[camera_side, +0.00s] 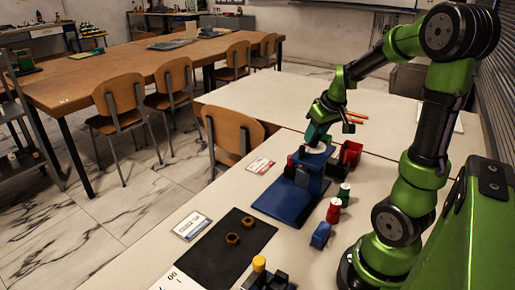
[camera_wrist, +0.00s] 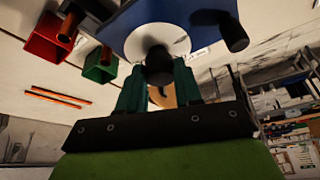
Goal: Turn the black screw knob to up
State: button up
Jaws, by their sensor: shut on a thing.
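The blue gauge rig (camera_side: 290,196) stands on the near table in the side view, with a white round dial (camera_side: 317,149) at its top. In the wrist view the blue body (camera_wrist: 190,17) fills the top, with the white dial (camera_wrist: 148,34) on it. The black screw knob (camera_wrist: 160,70) sticks out in front of the dial. My gripper (camera_wrist: 160,76) has its two green fingers on either side of the knob, shut on it. In the side view my gripper (camera_side: 316,136) is over the rig's top and hides the knob. Which way the knob points cannot be told.
A second dark cylinder (camera_wrist: 235,38) sticks out at the blue body's right. A red bin (camera_side: 350,153) stands close behind the rig; a green bin (camera_wrist: 100,66) shows beside it. Red and green bottles (camera_side: 334,210), a dark mat with nuts (camera_side: 215,250) and cards lie nearby.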

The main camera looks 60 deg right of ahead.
jog(key=n, duration=0.1)
jog(key=n+y, duration=0.1)
jog(key=n, duration=0.1)
jog(key=shift+d+n, duration=0.25)
jog(key=shift+n, duration=0.15)
jog(key=n+y, duration=0.1)
jog(key=n, duration=0.2)
jog(key=shift+d+n+y, duration=0.1)
jog(key=shift+n+y, duration=0.2)
jog(key=shift+y, duration=0.1)
jog(key=n+y, duration=0.1)
jog(key=n, duration=0.2)
jog(key=n+g+y, duration=0.1)
jog(key=n, duration=0.2)
jog(key=shift+d, duration=0.1)
jog(key=shift+n, duration=0.3)
jog(key=o, duration=1)
jog(key=v, duration=1.6)
jog(key=shift+d+r, duration=0.2)
jog(key=shift+r, duration=0.2)
